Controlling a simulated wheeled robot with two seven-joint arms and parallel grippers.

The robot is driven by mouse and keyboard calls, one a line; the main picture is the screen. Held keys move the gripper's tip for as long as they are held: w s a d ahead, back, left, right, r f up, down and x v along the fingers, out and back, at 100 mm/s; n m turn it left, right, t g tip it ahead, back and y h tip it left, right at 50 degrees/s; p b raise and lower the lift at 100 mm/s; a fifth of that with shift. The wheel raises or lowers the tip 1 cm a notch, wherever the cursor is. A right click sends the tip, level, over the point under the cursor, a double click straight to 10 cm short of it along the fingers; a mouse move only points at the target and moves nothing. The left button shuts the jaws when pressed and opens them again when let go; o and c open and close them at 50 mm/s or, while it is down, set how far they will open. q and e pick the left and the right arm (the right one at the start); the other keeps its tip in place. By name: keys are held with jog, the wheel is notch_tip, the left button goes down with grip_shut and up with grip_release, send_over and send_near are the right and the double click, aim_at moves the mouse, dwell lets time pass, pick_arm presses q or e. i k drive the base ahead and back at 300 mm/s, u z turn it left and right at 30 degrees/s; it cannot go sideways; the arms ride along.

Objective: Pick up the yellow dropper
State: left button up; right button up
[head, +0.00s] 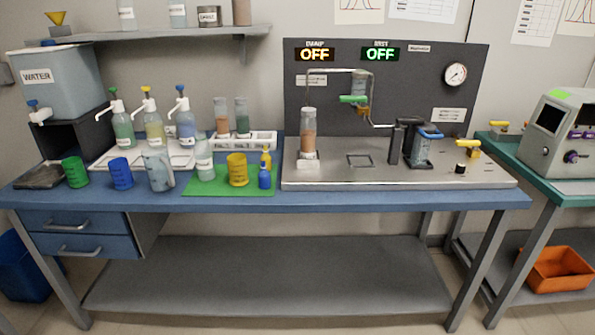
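A small yellow dropper (266,160) stands upright near the back right corner of the green mat (221,189) on the blue bench. A small blue dropper (264,179) stands just in front of it and seems to cover its lower part. A yellow cup (237,170) stands close to its left. Neither of my grippers shows in the head view.
Left of the mat stand a clear beaker (160,171), a blue cup (121,173), a green cup (76,172) and pump bottles (154,132). A white tube rack (263,141) is behind the dropper. A metal apparatus base (335,177) begins close on its right.

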aim_at(265, 156)
jog(key=u, duration=0.55)
jog(key=i, duration=0.7)
jog(key=u, duration=0.25)
